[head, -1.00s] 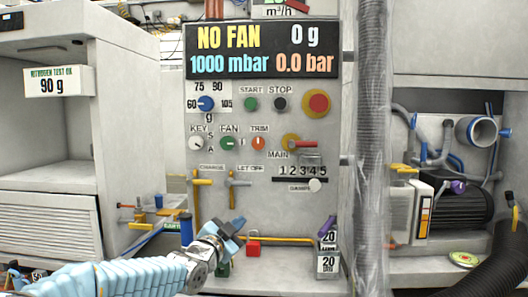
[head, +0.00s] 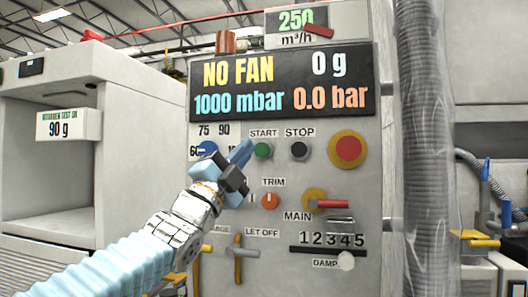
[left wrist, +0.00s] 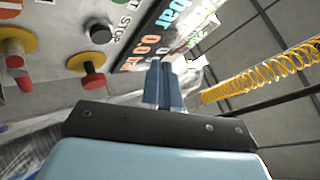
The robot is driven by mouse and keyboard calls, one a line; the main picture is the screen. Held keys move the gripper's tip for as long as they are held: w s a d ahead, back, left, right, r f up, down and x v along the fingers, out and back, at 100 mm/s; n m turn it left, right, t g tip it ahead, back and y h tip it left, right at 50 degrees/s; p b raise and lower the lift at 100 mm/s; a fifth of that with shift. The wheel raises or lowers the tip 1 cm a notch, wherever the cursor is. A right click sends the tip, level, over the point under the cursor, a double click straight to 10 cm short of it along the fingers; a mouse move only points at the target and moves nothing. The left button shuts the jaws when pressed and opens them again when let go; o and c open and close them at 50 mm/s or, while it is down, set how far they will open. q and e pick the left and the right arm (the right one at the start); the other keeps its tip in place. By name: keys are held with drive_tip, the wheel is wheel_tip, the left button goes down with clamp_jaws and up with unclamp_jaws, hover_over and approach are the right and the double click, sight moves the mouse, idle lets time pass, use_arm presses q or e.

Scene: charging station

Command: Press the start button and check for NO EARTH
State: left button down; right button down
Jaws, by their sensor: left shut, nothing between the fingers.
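The green start button (head: 263,150) sits on the grey panel under the START label. The display (head: 284,84) reads NO FAN, 0 g, 1000 mbar and 0.0 bar; no NO EARTH text shows on it. My left gripper (head: 241,153) is shut and empty, its blue fingertips just left of the start button in the head view; I cannot tell whether they touch the panel. In the left wrist view the fingers (left wrist: 163,86) point toward the display (left wrist: 160,30). The gripper hides the fan dial and part of the blue pressure dial (head: 207,148). My right gripper is not in view.
The black stop button (head: 299,151) and big red button (head: 348,149) are to the right of start. Below are the trim knob (head: 271,201) and red main switch (head: 331,204). A wrapped vertical hose (head: 421,150) runs right of the panel. A yellow coil (left wrist: 265,70) shows in the wrist view.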

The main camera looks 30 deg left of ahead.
sight(256, 154)
use_arm(q)
drive_tip(key=shift+w+a+p, duration=0.35)
drive_tip(key=shift+w+p, duration=0.4)
drive_tip(key=shift+w, duration=0.65)
drive_tip(key=shift+w+a+p, duration=0.35)
drive_tip(key=shift+w+p, duration=0.4)
drive_tip(key=shift+w, duration=0.7)
drive_tip(key=shift+w+a+p, duration=0.35)
drive_tip(key=shift+w+p, duration=0.4)
drive_tip(key=shift+w, duration=0.65)
drive_tip(key=shift+w, duration=0.15)
drive_tip(key=shift+w+a+h, duration=0.1)
drive_tip(key=shift+w+h, duration=0.2)
